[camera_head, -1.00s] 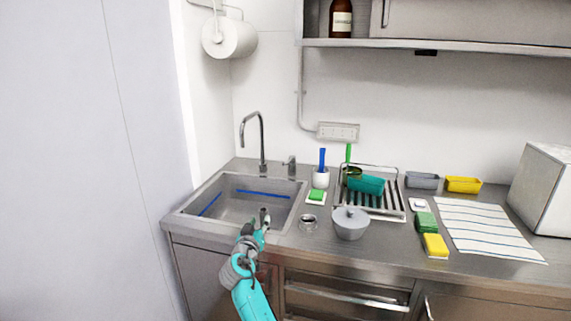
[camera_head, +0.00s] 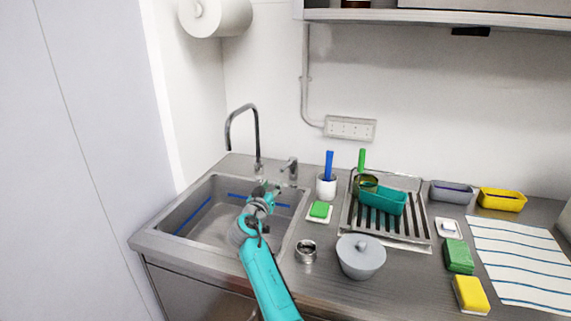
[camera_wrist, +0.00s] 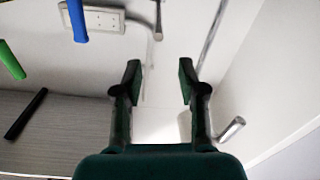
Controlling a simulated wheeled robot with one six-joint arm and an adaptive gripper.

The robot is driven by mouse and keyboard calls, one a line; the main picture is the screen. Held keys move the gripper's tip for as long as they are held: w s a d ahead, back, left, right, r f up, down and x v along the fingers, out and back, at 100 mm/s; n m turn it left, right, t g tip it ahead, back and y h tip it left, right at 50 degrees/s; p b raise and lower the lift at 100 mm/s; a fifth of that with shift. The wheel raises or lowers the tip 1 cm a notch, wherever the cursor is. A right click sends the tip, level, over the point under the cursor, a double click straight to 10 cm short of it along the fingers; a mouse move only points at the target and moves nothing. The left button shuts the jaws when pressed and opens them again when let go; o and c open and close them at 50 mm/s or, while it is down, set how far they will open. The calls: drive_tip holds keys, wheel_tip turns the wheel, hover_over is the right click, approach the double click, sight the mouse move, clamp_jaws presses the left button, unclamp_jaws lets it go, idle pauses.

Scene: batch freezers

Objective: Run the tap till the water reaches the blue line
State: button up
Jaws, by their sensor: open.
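The steel sink (camera_head: 164,233) is at the left of the counter, with a blue line (camera_head: 194,216) along its inner walls. I see no water in it. The tall curved tap (camera_head: 257,135) stands behind the basin, and I see no stream from its spout. A short tap lever (camera_head: 290,168) stands to its right. My gripper (camera_head: 264,187) is over the back of the basin, just in front of the tap base. The wrist view shows its two fingers (camera_wrist: 160,72) apart with nothing between them. My arm hides part of the basin.
A white cup with a blue-handled tool (camera_head: 328,165), a green sponge (camera_head: 320,209), a round metal piece (camera_head: 306,251) and a grey lidded pot (camera_head: 361,258) stand right of the sink. A drying rack (camera_head: 424,232) holds a teal container (camera_head: 383,200). A paper roll (camera_head: 222,15) hangs above.

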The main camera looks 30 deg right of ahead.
sight(281, 170)
drive_tip(key=x, duration=1.1)
drive_tip(key=shift+w+d, duration=0.15)
drive_tip(key=shift+d, duration=0.1)
clamp_jaws()
